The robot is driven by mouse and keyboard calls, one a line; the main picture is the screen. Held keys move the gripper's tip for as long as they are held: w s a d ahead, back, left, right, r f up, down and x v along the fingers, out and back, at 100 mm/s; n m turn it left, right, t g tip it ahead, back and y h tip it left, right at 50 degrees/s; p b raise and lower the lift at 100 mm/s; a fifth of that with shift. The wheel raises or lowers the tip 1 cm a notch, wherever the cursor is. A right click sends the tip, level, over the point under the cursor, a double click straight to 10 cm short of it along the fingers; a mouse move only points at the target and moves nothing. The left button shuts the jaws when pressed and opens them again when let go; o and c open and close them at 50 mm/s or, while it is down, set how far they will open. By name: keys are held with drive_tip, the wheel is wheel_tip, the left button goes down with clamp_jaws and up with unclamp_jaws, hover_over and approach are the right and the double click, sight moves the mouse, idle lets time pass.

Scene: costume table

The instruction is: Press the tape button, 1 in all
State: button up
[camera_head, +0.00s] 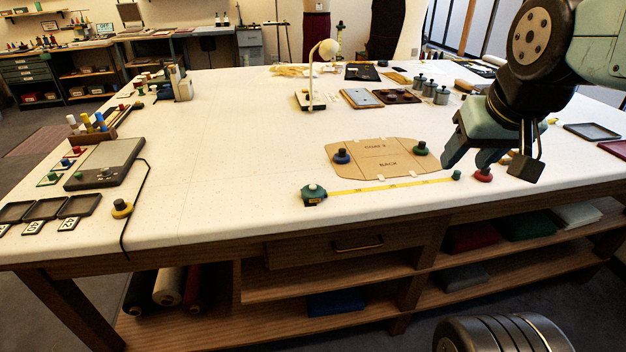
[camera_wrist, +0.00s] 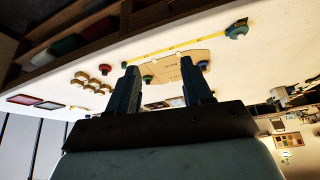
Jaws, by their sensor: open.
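The tape measure (camera_head: 313,195) is a dark green case with a pale round button (camera_head: 313,187) on top. It sits near the table's front edge. Its yellow tape (camera_head: 390,186) is drawn out to the right, ending by a small green piece (camera_head: 457,175). In the wrist view the tape measure (camera_wrist: 237,31) is at the top right, beyond the fingers. My gripper (camera_head: 487,163) is open and empty, over the right part of the table and well to the right of the tape measure. Its two fingers (camera_wrist: 159,68) also show in the wrist view, apart from the case.
A brown pattern piece (camera_head: 375,158) lies behind the tape, with blue and green knobbed weights on it. A red knobbed weight (camera_head: 483,175) is close to my gripper. A grey scale (camera_head: 105,163) and dark trays stand at left. The table's middle left is clear.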

clamp_jaws()
idle(1.5)
